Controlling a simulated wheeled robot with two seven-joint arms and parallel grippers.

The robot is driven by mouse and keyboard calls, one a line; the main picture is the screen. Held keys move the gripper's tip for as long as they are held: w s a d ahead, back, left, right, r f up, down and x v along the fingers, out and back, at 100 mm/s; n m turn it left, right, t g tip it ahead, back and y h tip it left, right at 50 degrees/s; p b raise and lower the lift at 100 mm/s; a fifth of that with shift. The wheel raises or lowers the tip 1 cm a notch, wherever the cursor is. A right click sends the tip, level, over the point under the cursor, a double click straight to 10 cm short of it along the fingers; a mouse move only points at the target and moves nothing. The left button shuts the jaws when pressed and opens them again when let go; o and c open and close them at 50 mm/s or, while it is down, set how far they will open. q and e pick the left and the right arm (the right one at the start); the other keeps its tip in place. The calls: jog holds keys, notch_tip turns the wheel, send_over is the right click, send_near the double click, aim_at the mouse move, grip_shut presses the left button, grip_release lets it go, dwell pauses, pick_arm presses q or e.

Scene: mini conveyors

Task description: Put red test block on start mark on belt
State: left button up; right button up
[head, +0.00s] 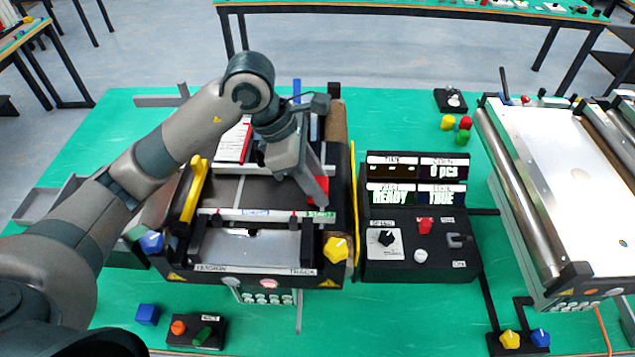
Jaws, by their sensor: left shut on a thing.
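My left arm comes in from the left and reaches over the mini conveyor in the middle. My left gripper (316,190) points down and is shut on the red test block (320,190), near the belt's right side. The gripper partly hides the block. I cannot tell whether the block touches the belt. The dark belt (225,190) runs between the conveyor's side rails. A green label reading START (321,214) lies just in front of the block, at the right end of a pale strip across the belt. My right gripper is not in view.
A black control box (418,225) with displays stands right of the conveyor. A yellow lever (194,188) and a yellow knob (336,249) flank the belt. A blue block (147,314) lies at the front left. A second, wider conveyor (560,180) stands at the right.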

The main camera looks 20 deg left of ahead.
pick_arm(q)
jog(key=shift+f, duration=0.1)
jog(key=o, duration=1.1)
jog(key=shift+r, duration=0.2)
jog(key=shift+a+r, duration=0.1)
jog(key=shift+b+v, duration=1.7)
jog(key=shift+v, duration=4.15)
